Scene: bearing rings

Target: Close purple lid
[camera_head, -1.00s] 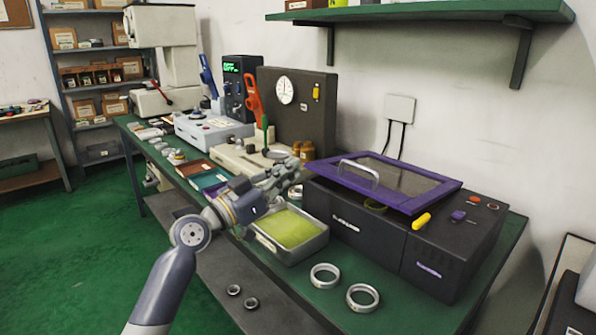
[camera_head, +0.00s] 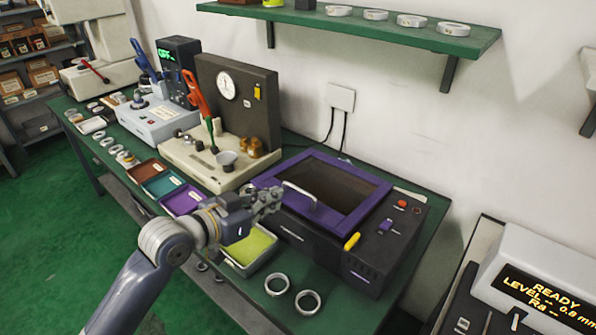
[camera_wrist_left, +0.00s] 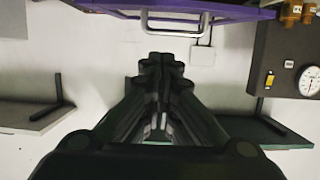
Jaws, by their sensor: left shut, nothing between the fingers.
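The purple lid (camera_head: 368,209) is a purple frame around a dark see-through pane, with a pale bar handle (camera_head: 300,193) along its near-left side. It appears to lie flat on the black box (camera_head: 318,243), with no clear gap at its front edge. My left gripper (camera_head: 270,198) is shut and empty, just left of the handle and close to the lid's left corner. In the left wrist view the gripper's shut fingers (camera_wrist_left: 163,65) point toward the handle (camera_wrist_left: 172,31) and the purple edge (camera_wrist_left: 240,13); contact cannot be told. My right gripper is not in view.
A tray with a yellow-green pad (camera_head: 250,247) sits below my left gripper. Two metal rings (camera_head: 277,285) lie on the green bench in front of the box. A dial gauge stand (camera_head: 236,95) is behind left. A green shelf (camera_head: 380,30) hangs above.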

